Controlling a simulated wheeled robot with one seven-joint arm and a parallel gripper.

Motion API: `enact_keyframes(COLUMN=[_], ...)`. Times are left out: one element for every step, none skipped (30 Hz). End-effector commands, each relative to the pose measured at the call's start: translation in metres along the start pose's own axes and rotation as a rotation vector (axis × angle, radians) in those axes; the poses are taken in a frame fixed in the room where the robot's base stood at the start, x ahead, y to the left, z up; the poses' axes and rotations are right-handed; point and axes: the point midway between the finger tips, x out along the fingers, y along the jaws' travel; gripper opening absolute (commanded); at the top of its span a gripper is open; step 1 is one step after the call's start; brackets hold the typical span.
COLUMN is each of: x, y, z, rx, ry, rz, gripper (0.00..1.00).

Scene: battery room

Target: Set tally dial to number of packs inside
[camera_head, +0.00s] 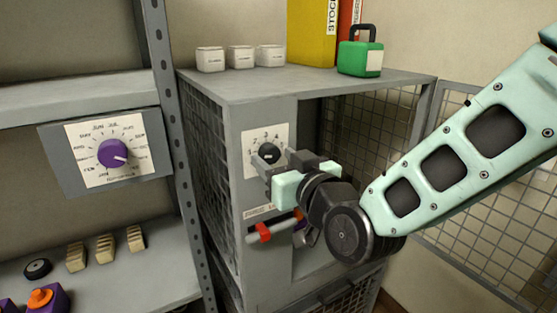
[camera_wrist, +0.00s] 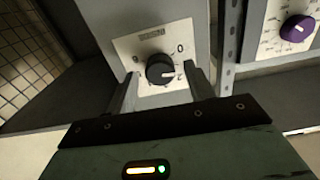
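The tally dial (camera_head: 268,152) is a black knob on a white numbered plate on the grey cabinet's front post. In the wrist view the tally dial (camera_wrist: 158,67) has a pale pointer mark toward the right of that picture; the number it points at is too small to read surely. My gripper (camera_head: 272,164) is at the dial, partly covering its plate. In the wrist view my gripper (camera_wrist: 163,77) is open, one finger on each side of the knob; I cannot tell whether they touch it.
A red-ended handle (camera_head: 262,233) sits below the dial. Three white boxes (camera_head: 240,57) and a green case (camera_head: 360,58) stand on the cabinet top. A purple dial (camera_head: 112,153) is on the left shelf. A mesh door (camera_head: 490,190) stands open at right.

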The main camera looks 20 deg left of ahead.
Motion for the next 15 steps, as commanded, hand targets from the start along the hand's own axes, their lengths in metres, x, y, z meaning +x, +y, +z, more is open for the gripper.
enact_keyframes(x=[-0.0001, -0.0001, -0.0002, -0.0002, -0.0002, -0.0002, -0.0003, -0.0003, -0.0003, -0.0003, -0.0003, -0.0003, -0.0003, -0.0003, -0.0003], y=[0.0001, 0.0001, 0.0001, 0.0001, 0.0001, 0.0001, 0.0001, 0.0001, 0.0002, 0.0002, 0.0003, 0.0004, 0.0005, 0.0006, 0.0008], z=[-0.0001, -0.0001, -0.0001, -0.0001, -0.0001, -0.0001, -0.0001, -0.0001, 0.0000, 0.0001, 0.0002, 0.0004, 0.0006, 0.0008, 0.0011], rx=[0.000, 0.000, 0.000, 0.000, 0.000, 0.000, 0.000, 0.001, 0.003, 0.005, 0.009, 0.016, 0.022, 0.030, 0.044], ry=[0.000, 0.000, 0.000, 0.000, 0.000, 0.000, 0.000, 0.000, 0.000, 0.000, 0.000, 0.001, 0.001, 0.001, 0.001], rz=[0.000, 0.000, 0.000, 0.000, 0.000, 0.000, 0.000, 0.000, 0.000, 0.000, 0.000, 0.001, 0.001, 0.001, 0.001], gripper=[0.39, 0.30, 0.19, 0.11, 0.11, 0.11, 0.11, 0.11, 0.11, 0.11, 0.11, 0.11, 0.11, 0.11, 0.11])
